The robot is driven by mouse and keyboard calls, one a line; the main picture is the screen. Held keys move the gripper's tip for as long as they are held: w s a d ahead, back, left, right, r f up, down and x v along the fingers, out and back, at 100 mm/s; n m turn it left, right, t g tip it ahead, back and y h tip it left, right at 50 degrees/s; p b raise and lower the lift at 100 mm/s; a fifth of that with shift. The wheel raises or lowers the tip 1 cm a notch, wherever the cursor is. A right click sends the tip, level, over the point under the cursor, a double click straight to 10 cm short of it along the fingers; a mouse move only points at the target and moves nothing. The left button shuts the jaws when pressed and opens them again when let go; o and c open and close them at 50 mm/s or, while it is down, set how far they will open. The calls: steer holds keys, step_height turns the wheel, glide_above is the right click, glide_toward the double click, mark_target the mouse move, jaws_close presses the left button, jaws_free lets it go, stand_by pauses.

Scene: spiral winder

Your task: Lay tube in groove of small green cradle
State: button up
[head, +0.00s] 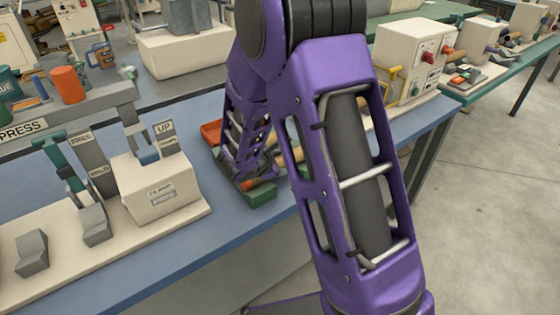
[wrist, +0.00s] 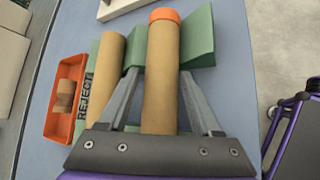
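A tan tube (wrist: 162,80) with an orange end runs up the middle of the wrist view. My gripper (wrist: 163,72) has one grey finger along each side of it, with the tips close against the tube, and looks shut on it. The small green cradle (wrist: 200,38) shows on both sides of the tube, below it. The tube is lined up over the cradle's middle and hides the groove; I cannot tell whether it touches the groove. In the head view, green cradle parts (head: 262,196) show beside my gripper, which is mostly hidden by my arm.
A white clamp block (head: 155,190) stands to the left on the blue bench (head: 235,235).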

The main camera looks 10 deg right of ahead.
steer(key=o, duration=0.3)
steer(key=p+v, duration=0.2)
steer(key=v, duration=1.5)
steer(key=shift+s+a+p, duration=0.15)
steer(key=shift+s+p, duration=0.05)
steer(key=shift+p, duration=0.1)
steer(key=shift+r, duration=0.15)
step_height(320, 180, up, 7)
steer(key=p, duration=0.5)
